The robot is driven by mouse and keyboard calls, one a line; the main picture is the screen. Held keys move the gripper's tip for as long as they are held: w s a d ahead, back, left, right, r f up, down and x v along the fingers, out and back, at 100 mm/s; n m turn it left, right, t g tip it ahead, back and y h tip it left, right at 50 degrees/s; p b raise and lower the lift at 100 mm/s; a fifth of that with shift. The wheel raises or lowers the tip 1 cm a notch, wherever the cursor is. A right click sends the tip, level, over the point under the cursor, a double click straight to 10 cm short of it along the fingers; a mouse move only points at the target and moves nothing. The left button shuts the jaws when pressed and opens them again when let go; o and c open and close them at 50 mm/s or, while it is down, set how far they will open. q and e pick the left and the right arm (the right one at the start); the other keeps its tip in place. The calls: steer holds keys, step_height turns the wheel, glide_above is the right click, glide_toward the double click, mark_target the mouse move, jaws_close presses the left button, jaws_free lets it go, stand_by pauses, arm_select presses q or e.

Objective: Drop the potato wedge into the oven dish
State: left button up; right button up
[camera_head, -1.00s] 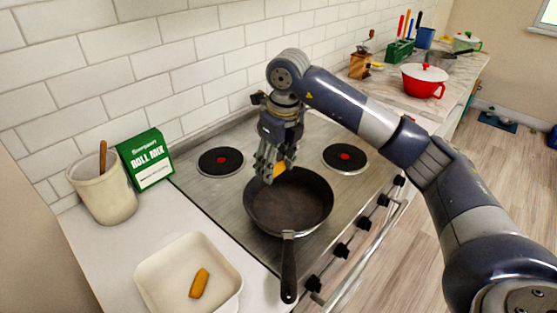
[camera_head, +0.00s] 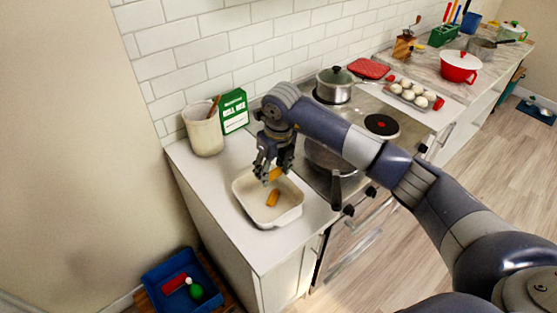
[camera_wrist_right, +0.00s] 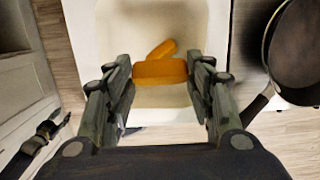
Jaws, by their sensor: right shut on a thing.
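The oven dish (camera_head: 290,213) is a white, roughly square dish on the counter left of the stove. One orange-brown potato wedge (camera_head: 272,199) lies on its floor. My right gripper (camera_head: 268,176) is over the back part of the dish, shut on another potato wedge (camera_head: 276,173). In the right wrist view, the held wedge (camera_wrist_right: 160,72) lies crosswise between the fingertips, with the dish (camera_wrist_right: 115,35) beneath. The lying wedge (camera_wrist_right: 163,48) shows partly behind it. My left gripper is out of view.
A dark frying pan (camera_head: 336,191) stands on the stove just right of the dish, partly behind my arm. A cream crock (camera_head: 204,133) and a green box (camera_head: 234,111) stand behind the dish. A lidded pot (camera_head: 334,92) is farther back. A blue crate (camera_head: 160,275) sits low at left.

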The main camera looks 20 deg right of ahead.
mark_target(275, 177)
steer(key=shift+f, duration=0.35)
steer(key=shift+w+d+f+b, duration=0.15)
steer(key=shift+f+b, duration=0.15)
steer(key=shift+f, duration=0.2)
steer(key=shift+w+d+f+b, duration=0.1)
steer(key=shift+f+b, duration=0.2)
steer(key=shift+f, duration=0.15)
step_height(275, 177, down, 3)
steer(key=shift+r+b, duration=0.1)
steer(key=shift+b, duration=0.65)
steer(key=shift+s+a+f, duration=0.1)
steer(key=shift+f, duration=0.4)
steer(key=o, duration=0.9)
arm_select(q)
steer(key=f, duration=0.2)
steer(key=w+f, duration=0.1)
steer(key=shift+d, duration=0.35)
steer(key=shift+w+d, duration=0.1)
arm_select(e)
steer(key=shift+r, duration=0.15)
